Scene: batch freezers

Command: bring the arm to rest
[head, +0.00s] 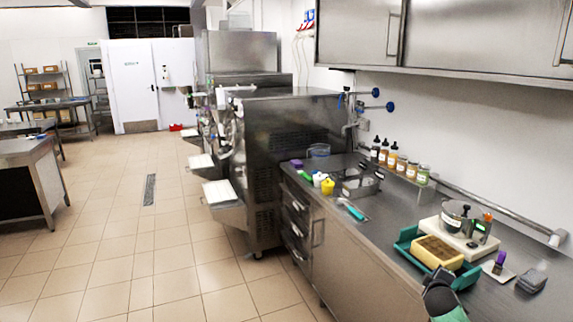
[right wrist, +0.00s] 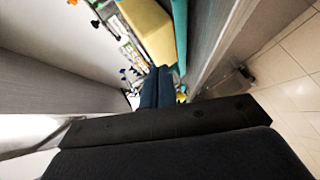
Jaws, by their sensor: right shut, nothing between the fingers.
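My right gripper (right wrist: 163,75) is shut with nothing between its fingers, seen in the right wrist view. In the head view, a dark part that looks like my right arm shows at the bottom, at the counter's front edge. It overlaps the near end of the teal tray (head: 404,246). In the tray sits a yellow block-shaped container (head: 455,262) with a brown top. The yellow container also shows in the right wrist view (right wrist: 150,30), just beyond the fingers; I cannot tell the exact gap. My left gripper is not in view.
The steel counter (head: 390,210) holds a white board (head: 440,228) with a pot (head: 455,213), several bottles (head: 392,158) on a back ledge and a teal-handled tool (head: 352,209). Wall cabinets (head: 460,35) hang above. Batch freezers (head: 285,130) stand beyond. The tiled floor at left is open.

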